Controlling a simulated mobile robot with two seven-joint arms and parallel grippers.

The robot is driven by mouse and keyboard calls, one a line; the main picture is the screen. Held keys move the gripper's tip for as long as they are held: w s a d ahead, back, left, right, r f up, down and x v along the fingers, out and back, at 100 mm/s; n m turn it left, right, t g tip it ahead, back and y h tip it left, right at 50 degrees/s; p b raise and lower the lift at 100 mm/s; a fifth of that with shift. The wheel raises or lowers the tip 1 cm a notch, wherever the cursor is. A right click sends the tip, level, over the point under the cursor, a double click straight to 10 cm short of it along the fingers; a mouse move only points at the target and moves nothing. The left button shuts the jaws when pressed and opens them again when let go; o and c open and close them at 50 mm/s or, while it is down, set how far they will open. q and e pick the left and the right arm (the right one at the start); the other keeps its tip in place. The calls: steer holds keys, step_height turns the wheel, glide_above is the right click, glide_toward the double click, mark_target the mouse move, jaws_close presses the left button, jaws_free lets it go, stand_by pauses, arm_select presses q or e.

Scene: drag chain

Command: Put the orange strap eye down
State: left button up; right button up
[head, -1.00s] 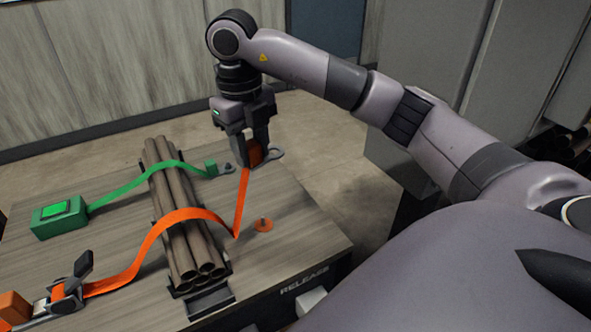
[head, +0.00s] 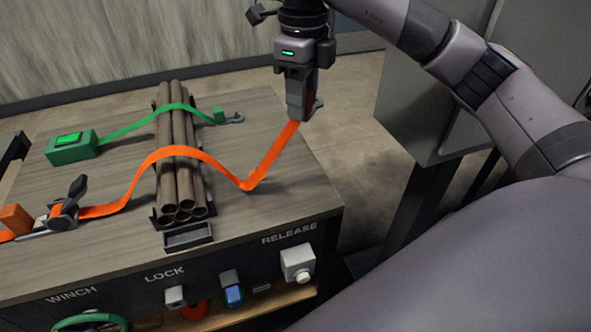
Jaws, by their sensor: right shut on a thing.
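The orange strap (head: 205,160) runs from a ratchet (head: 68,208) at the left, over the bundle of pipes (head: 178,180), and dips to the table at the right. From there it rises at a slant to my right gripper (head: 302,110). My right gripper is shut on the strap's end and holds it above the table's right edge. The eye is mostly hidden by the fingers; a bit of orange shows beside them. My left gripper is not in view.
A green strap (head: 135,123) crosses the pipes farther back, between a green box (head: 73,147) and a small end fitting (head: 222,117). The table front carries WINCH, LOCK and RELEASE controls (head: 298,262). The table's right part (head: 290,185) is clear. A grey cabinet (head: 425,100) stands at right.

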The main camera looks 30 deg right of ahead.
steer(key=b, duration=0.3)
glide_above(301, 195)
step_height(301, 195, down, 9)
step_height(301, 195, down, 6)
steer(key=shift+f, duration=0.1)
steer(key=shift+w+f, duration=0.1)
steer(key=shift+f, duration=2.25)
steer(key=shift+f, duration=0.1)
steer(key=o, duration=1)
steer(key=shift+o, duration=0.2)
